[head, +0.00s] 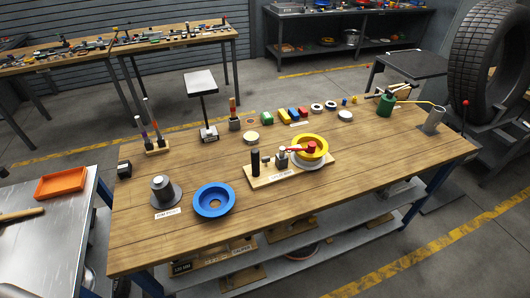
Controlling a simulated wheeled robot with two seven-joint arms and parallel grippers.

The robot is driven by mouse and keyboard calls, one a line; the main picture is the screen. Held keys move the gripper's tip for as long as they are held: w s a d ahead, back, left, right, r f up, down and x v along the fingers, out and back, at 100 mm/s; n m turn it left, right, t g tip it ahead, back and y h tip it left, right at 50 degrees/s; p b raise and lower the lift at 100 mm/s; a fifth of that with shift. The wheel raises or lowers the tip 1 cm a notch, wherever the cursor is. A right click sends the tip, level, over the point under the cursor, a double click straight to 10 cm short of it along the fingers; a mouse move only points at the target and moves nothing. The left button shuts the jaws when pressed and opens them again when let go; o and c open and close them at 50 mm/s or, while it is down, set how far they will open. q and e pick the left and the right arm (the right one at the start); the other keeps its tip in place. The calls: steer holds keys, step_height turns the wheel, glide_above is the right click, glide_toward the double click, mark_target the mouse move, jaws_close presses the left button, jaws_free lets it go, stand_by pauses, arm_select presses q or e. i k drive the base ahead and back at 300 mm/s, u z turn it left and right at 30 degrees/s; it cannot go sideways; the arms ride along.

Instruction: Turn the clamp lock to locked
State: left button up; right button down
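The clamp stands on a small wooden board (262,179) near the middle of the workbench. A black upright cylinder (255,162) is at the board's left, with a small metal block (282,158) to its right. A red lever (301,149) reaches right from the block and ends over a yellow ring (322,147), which sits on a pale disc (312,166). The lever looks roughly level; I cannot tell from this whether the lock is locked. The label on the board is too small to read. Neither of my grippers shows in the head view.
A blue ring (213,214) and a dark rim post (162,188) stand left of the clamp. Coloured blocks (291,114), a lamp-like stand (207,108) and a green can (385,105) stand behind it. The bench (370,159) is clear at the front right.

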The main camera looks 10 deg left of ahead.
mark_target(266, 160)
steer(key=z, duration=0.25)
steer(key=i, duration=0.95)
steer(key=u, duration=0.15)
